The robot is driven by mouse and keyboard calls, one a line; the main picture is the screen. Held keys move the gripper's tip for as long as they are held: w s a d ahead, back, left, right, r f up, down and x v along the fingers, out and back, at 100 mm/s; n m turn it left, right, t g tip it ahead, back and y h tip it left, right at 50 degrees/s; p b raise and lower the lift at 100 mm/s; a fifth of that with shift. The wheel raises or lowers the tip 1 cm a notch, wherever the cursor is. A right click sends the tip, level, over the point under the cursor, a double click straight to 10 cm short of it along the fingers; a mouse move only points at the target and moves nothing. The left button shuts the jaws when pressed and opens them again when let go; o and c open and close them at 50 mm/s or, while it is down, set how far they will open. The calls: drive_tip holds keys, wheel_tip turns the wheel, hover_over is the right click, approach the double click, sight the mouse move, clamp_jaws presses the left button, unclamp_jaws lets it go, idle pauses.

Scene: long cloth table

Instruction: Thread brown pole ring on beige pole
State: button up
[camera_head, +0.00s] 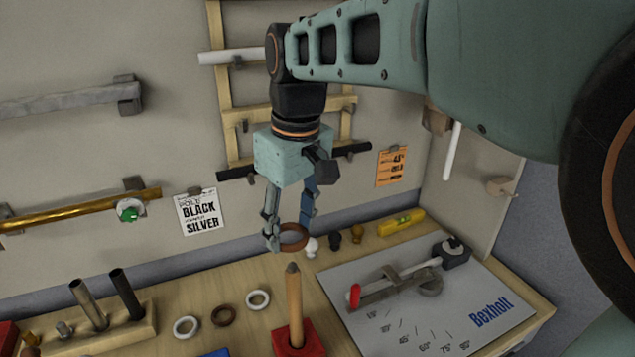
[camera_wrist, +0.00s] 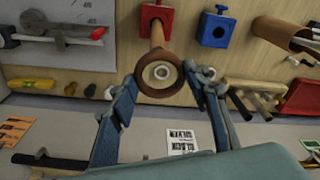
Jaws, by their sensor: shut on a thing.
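My gripper (camera_head: 289,233) is shut on a brown ring (camera_head: 303,241), held in the air with its hole showing. The beige pole (camera_head: 294,300) stands upright in a red base (camera_head: 300,338) on the table, and its top is narrow and greyish. In the camera_head view the ring appears just above the pole top, apart from it. In the camera_wrist view the held ring (camera_wrist: 160,95) sits between the two blue-grey fingers. The beige pole (camera_wrist: 157,35) and its red base (camera_wrist: 157,10) show beyond it. A pale round shape shows through the hole; I cannot tell what it is.
Another brown ring (camera_head: 224,316) lies between white rings (camera_head: 187,327) (camera_head: 258,300) left of the pole. A wooden block (camera_head: 120,335) with dark tubes is farther left. A white board (camera_head: 430,310) with a clamp tool is right. Knobs and a yellow level (camera_head: 401,222) line the wall.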

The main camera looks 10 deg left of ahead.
sight(293, 266)
idle(0.5)
drive_tip(key=shift+f+b, duration=3.25)
drive_tip(key=shift+f, duration=1.35)
drive_tip(key=o, duration=1)
drive_tip(key=shift+c, duration=0.2)
wheel_tip(293, 266, up, 12)
drive_tip(key=d, duration=0.1)
drive_tip(key=shift+s+d, duration=0.15)
drive_tip(key=shift+s, duration=0.3)
drive_tip(key=shift+d, duration=0.1)
